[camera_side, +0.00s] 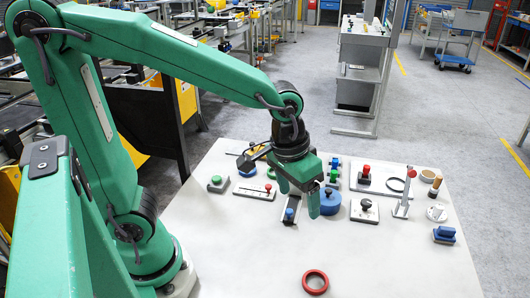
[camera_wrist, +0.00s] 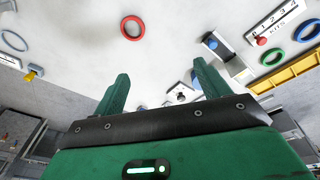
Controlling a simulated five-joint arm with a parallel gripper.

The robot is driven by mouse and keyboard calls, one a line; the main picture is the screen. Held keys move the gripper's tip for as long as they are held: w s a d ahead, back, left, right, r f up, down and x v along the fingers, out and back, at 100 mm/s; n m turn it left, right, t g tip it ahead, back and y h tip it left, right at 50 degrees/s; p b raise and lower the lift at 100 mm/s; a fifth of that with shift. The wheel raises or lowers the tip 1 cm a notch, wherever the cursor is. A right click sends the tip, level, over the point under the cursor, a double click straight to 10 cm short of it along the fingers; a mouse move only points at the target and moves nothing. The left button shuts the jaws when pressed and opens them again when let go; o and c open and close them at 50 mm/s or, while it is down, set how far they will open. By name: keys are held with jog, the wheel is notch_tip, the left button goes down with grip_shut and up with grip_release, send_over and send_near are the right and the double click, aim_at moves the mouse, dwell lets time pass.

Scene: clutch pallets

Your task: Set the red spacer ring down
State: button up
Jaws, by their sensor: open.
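The red spacer ring (camera_side: 315,282) lies flat on the white table near the front edge of the side view. It also shows in the wrist view (camera_wrist: 132,28), beyond my fingers and toward the top. The ring is apart from the fingers.
The white table (camera_side: 400,262) is bare around the ring. A green button box (camera_side: 217,184) is at the left.

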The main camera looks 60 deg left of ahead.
jog(key=s+a+r+t, duration=0.3)
jog(key=s+a+r, duration=0.2)
jog(key=a, duration=0.5)
jog(key=shift+s+a+r+m+t+y, duration=0.2)
jog(key=shift+s+r+m+t+y, duration=0.15)
jog(key=shift+s, duration=0.75)
jog(key=shift+o, duration=0.6)
jog(key=shift+w+d, duration=0.1)
jog(key=n+g, duration=0.1)
jog(key=g, duration=0.5)
send_over(310, 272)
jog(key=d, duration=0.3)
jog(key=shift+t, duration=0.25)
jog(key=shift+s+a+f, duration=0.1)
jog(key=shift+f, duration=4.8)
jog(key=shift+s+a+f, duration=0.1)
jog(key=shift+f, duration=4.75)
jog(key=shift+f, duration=0.1)
